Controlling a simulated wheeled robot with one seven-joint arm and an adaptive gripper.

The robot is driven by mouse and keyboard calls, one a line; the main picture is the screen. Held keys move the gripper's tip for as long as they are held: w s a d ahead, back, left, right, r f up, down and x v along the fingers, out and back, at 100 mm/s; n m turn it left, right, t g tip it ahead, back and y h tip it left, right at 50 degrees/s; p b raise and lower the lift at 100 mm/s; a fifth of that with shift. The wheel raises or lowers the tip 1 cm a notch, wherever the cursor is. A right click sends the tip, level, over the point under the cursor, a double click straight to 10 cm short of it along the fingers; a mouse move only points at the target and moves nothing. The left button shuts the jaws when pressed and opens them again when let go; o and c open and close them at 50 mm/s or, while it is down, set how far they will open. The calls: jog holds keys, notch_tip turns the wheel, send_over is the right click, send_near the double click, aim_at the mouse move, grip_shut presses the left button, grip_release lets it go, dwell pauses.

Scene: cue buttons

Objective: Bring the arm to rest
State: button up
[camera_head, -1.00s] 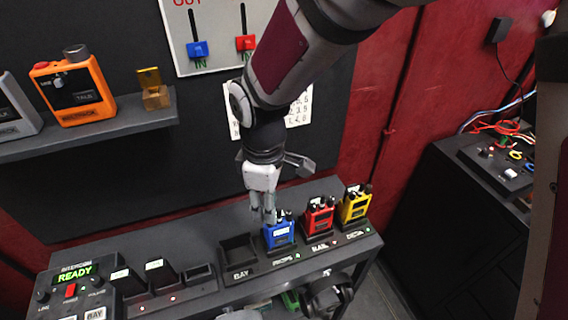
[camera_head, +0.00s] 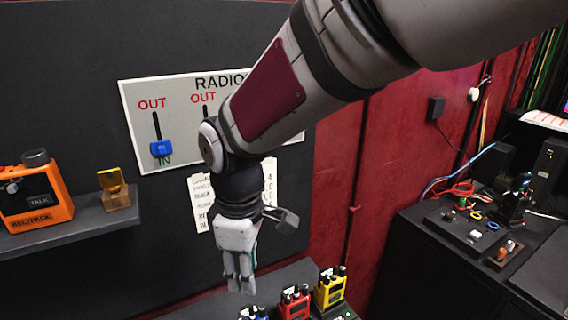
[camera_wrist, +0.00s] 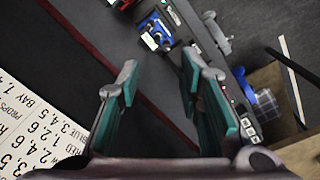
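My gripper (camera_head: 240,284) hangs fingers down in front of the dark wall panel, above the blue radio (camera_head: 254,313) in the head view. In the wrist view its two teal-padded fingers (camera_wrist: 160,92) stand apart with nothing between them. The blue radio also shows in the wrist view (camera_wrist: 157,33), beyond the fingertips and apart from them. My arm reaches in from the upper right of the head view, bent at the elbow.
A red radio (camera_head: 294,302) and a yellow radio (camera_head: 329,288) stand right of the blue one. An orange beltpack (camera_head: 38,200) and a small brass-coloured box (camera_head: 115,192) sit on the left shelf. A white board (camera_head: 138,110) with sliders hangs behind my arm. A cluttered black desk (camera_head: 400,262) stands right.

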jog(key=s+d+r+m+t, duration=0.1)
jog(key=d+r+m, duration=0.35)
jog(key=d, duration=0.35)
jog(key=s+d+r+m+t, duration=0.1)
jog(key=d+r+m, duration=0.35)
jog(key=d, duration=0.35)
jog(key=s+d+r+m+t, duration=0.2)
jog(key=s+d+m, duration=0.5)
jog(key=d, duration=0.4)
jog(key=shift+s+d+r+m+t, duration=0.3)
jog(key=shift+s+d+t, duration=0.15)
jog(key=shift+s, duration=0.25)
jog(key=shift+a, duration=0.1)
